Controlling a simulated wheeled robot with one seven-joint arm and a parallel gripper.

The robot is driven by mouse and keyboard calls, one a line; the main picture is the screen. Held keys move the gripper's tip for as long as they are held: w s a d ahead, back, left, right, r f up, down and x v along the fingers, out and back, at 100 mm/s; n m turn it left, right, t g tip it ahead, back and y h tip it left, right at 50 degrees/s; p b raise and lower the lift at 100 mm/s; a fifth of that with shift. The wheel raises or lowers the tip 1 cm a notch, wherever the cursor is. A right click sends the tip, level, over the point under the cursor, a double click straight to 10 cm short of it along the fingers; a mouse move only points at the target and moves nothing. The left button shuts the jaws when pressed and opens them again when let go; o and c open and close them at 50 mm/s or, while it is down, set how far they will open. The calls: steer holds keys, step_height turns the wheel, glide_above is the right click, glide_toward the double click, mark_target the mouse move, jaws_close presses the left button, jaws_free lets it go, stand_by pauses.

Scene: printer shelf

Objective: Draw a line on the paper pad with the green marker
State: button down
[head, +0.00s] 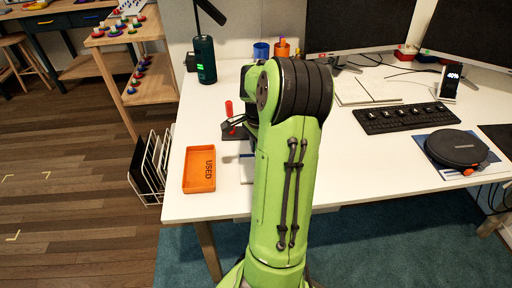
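My green arm crosses the middle of the head view and hides part of the desk. A dark part that looks like my gripper (237,127) shows just left of the arm's bend, over the desk; its fingers are too small and covered to read. A red upright object (229,108) shows beside it; I cannot tell whether they touch. A pale pad (246,168) lies on the desk, mostly hidden behind my arm. An open white notebook (367,89) lies further back, right of the arm. I cannot make out the green marker for certain.
An orange tray (199,181) marked USED sits near the desk's left edge. A blue cup (261,50) and an orange cup (282,49) stand at the back, right of a dark green lamp base (205,60). A keyboard (405,117) and a round black case (456,147) are right.

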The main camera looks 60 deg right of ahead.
steer(key=shift+s+d, duration=0.35)
steer(key=shift+s, duration=0.15)
steer(key=shift+s+d, duration=0.2)
steer(key=shift+s, duration=0.05)
steer(key=shift+p, duration=0.3)
steer(key=shift+s+d, duration=0.25)
steer(key=shift+s+d, duration=0.25)
steer(key=shift+s, duration=0.05)
steer(key=shift+s+d+p, duration=0.25)
steer(key=shift+s+p, duration=0.05)
steer(key=shift+p, duration=0.1)
steer(key=shift+s+d, duration=0.35)
steer(key=shift+s, duration=0.1)
